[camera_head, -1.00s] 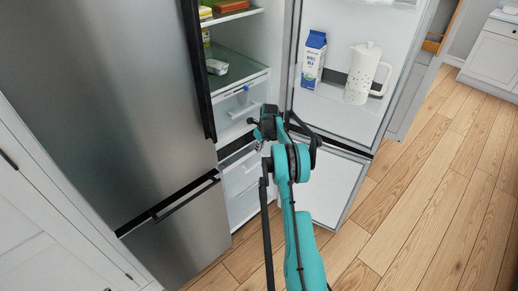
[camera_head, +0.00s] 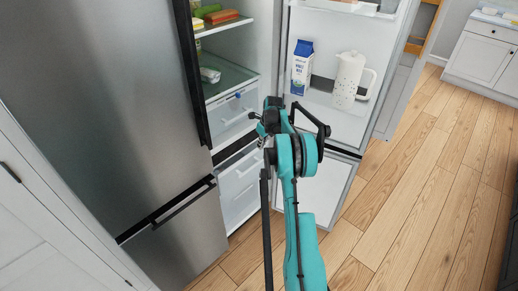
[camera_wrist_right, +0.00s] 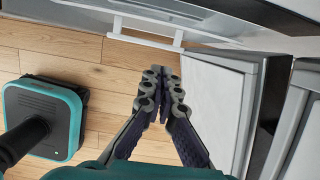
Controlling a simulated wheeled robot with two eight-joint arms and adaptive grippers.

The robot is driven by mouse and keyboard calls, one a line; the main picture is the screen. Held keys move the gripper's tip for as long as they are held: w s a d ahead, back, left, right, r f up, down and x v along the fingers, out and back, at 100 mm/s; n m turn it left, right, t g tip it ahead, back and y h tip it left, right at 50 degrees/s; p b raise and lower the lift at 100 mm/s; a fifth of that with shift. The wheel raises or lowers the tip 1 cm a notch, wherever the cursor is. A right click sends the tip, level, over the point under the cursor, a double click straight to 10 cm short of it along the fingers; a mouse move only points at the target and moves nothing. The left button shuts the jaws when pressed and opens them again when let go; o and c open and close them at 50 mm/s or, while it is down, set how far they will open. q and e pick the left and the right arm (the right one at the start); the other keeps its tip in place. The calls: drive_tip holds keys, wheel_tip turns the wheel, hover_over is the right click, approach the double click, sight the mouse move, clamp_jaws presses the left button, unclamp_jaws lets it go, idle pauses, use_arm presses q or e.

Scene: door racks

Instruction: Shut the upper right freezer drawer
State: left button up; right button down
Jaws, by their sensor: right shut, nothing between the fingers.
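The right freezer compartment is open, and its white upper drawer (camera_head: 238,172) shows below the dark divider in the head view. My arm covers its right part, so I cannot tell how far it stands out. My right gripper (camera_head: 262,130) is shut and empty in front of the fridge opening. In the wrist view its fingertips (camera_wrist_right: 164,72) are together over the floor. A white handle-like bar (camera_wrist_right: 146,40) on a clear front lies beyond the tips, apart from them in the picture. My left gripper is not in view.
The open freezer door (camera_head: 325,190) stands right of my arm, under the open fridge door (camera_head: 335,112) with a milk carton (camera_head: 302,68) and white jug (camera_head: 347,80). Closed steel doors (camera_head: 110,90) are at left. Wooden floor (camera_head: 420,200) is free at right.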

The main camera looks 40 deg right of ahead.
wheel_tip(320, 180, down, 4)
drive_tip(key=s+t, duration=0.2)
drive_tip(key=t, duration=0.1)
drive_tip(key=t+b, duration=0.1)
drive_tip(key=t, duration=0.3)
approach(245, 162)
wheel_tip(245, 162, down, 3)
drive_tip(key=b, duration=0.4)
drive_tip(key=shift+d+f+y, duration=0.1)
drive_tip(key=shift+f+y, duration=0.15)
drive_tip(key=shift+y, duration=0.05)
drive_tip(key=shift+w+b, duration=0.7)
drive_tip(key=shift+w, duration=1.55)
